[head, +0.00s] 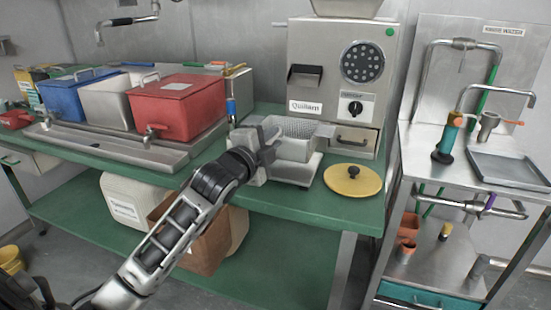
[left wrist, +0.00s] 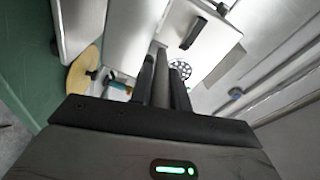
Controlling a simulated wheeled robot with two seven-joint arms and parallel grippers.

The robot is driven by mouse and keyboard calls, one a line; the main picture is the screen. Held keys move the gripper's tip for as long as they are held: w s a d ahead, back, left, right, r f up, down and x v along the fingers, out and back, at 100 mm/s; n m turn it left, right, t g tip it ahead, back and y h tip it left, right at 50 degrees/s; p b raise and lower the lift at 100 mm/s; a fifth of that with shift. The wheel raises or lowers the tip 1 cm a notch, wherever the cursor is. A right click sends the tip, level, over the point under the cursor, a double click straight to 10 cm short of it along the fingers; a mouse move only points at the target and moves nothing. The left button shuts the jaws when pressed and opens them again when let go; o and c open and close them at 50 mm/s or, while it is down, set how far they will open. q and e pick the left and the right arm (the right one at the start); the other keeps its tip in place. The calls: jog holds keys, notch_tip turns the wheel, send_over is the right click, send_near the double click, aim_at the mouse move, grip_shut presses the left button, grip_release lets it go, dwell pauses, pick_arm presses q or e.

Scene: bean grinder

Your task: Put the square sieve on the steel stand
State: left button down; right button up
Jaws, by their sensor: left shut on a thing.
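The square sieve (head: 299,129), a light grey box with a perforated inner wall, is at the front of the grinder. My left gripper (head: 266,142) is at its left side and shut on it; the fingers partly hide the grip. A pale square-edged base (head: 294,171) shows just below the sieve; I cannot tell whether they touch or whether this base is the steel stand. In the left wrist view the dark fingers (left wrist: 163,80) are close together, with pale panels beyond them. My right gripper is not in view.
The grinder (head: 334,68) stands behind the sieve. A round yellow lid (head: 352,180) lies to the right on the green bench (head: 270,203). Red (head: 179,104) and blue (head: 75,98) bins stand left. A steel shelf unit with a tray (head: 510,168) and taps stands at right.

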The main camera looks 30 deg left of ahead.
aim_at(287, 146)
pick_arm(q)
jog(key=shift+w+d+f, duration=0.2)
jog(key=shift+w+f, duration=0.1)
jog(key=shift+f, duration=0.05)
jog(key=shift+w+d+f+b, duration=0.1)
jog(key=shift+f+b, duration=0.1)
jog(key=shift+f, duration=0.65)
jog(key=shift+w+f+b, duration=0.1)
jog(key=shift+f+b, duration=0.05)
jog(key=shift+f, duration=0.85)
jog(key=c, duration=1.3)
grip_release()
jog(key=shift+f, duration=0.1)
